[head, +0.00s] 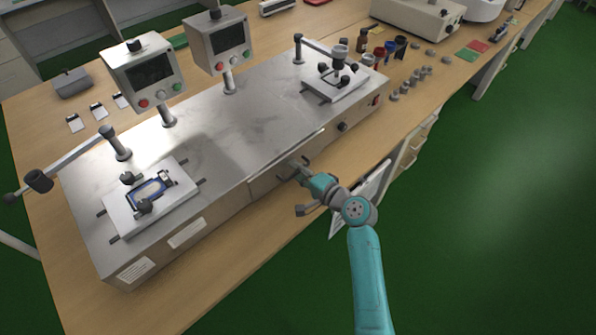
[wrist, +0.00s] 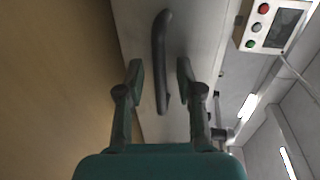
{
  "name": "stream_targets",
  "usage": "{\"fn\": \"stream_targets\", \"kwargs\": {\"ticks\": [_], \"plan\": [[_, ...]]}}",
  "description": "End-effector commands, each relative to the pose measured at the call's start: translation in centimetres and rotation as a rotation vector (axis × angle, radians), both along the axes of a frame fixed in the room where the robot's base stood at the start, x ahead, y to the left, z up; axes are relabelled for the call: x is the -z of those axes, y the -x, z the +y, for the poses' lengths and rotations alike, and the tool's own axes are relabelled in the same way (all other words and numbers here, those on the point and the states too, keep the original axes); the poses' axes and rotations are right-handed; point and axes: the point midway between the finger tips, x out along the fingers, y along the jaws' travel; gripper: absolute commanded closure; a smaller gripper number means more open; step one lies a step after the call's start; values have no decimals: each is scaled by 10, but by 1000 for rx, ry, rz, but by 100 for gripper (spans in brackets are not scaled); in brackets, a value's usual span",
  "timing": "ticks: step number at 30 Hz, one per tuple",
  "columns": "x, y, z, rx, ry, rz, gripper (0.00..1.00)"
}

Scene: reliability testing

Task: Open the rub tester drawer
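The rub tester (head: 225,130) is a long grey metal machine on the wooden bench in the head view. Its drawer (head: 268,182) is in the middle of the long front face and looks flush with it. In the wrist view the drawer's dark curved handle (wrist: 160,60) stands out from the pale front. My gripper (head: 299,172) is at the drawer front, and it partly hides this area in the head view. In the wrist view my gripper (wrist: 161,78) is open, with one finger on each side of the handle and visible gaps to both.
Two display boxes (head: 145,72) stand on posts on the machine. A test plate with clamps (head: 118,213) is at its left end. Small jars (head: 379,53) and weights (head: 405,88) stand to the right. A bare bench strip (head: 225,243) runs along the front.

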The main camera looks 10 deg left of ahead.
Motion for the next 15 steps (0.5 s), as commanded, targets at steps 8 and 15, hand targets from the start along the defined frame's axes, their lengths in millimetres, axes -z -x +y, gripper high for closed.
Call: {"fn": "stream_targets", "kwargs": {"ticks": [8,15], "plan": [[0,0,0,1,0,0,89],[0,0,0,1,0,0,100]]}}
